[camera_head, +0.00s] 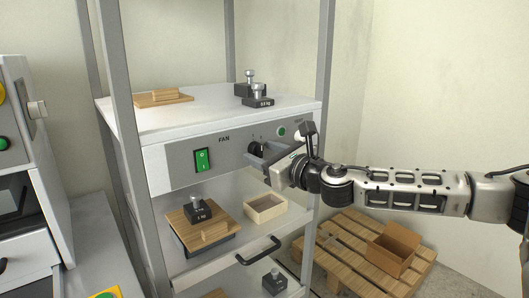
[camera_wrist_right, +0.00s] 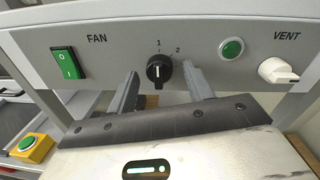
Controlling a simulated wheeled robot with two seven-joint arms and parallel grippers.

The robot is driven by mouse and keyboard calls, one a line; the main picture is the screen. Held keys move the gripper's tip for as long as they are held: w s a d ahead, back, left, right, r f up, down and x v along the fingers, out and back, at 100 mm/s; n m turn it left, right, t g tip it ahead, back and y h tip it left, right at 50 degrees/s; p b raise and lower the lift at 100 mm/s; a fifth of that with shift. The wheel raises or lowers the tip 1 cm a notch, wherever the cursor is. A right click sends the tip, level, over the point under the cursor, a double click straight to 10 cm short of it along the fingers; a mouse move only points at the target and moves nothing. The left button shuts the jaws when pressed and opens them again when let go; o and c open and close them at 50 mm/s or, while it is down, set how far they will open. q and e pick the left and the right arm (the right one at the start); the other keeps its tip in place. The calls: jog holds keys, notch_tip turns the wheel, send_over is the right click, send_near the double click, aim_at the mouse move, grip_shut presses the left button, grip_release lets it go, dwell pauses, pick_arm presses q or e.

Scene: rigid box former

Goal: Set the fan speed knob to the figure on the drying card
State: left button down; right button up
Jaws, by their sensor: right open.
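The black fan speed knob (camera_wrist_right: 158,70) sits on the grey panel (camera_wrist_right: 110,65), with the figures 1 and 2 readable around it. Its white pointer line looks roughly upright, toward the 1. In the head view the knob (camera_head: 254,148) is partly covered by my gripper. My right gripper (camera_wrist_right: 162,82) is open, with one finger on each side of the knob; I cannot tell whether either touches it. It also shows in the head view (camera_head: 260,158) at the panel. I cannot make out a drying card in either view. My left gripper is not in view.
A green FAN switch (camera_wrist_right: 68,63) is left of the knob. A green button (camera_wrist_right: 231,48) and a white VENT knob (camera_wrist_right: 279,71) are to the right. A drawer handle (camera_head: 259,251) and a loaded wooden board (camera_head: 212,229) are below. Rack posts flank the panel.

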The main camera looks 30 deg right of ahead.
jog(key=c, duration=1)
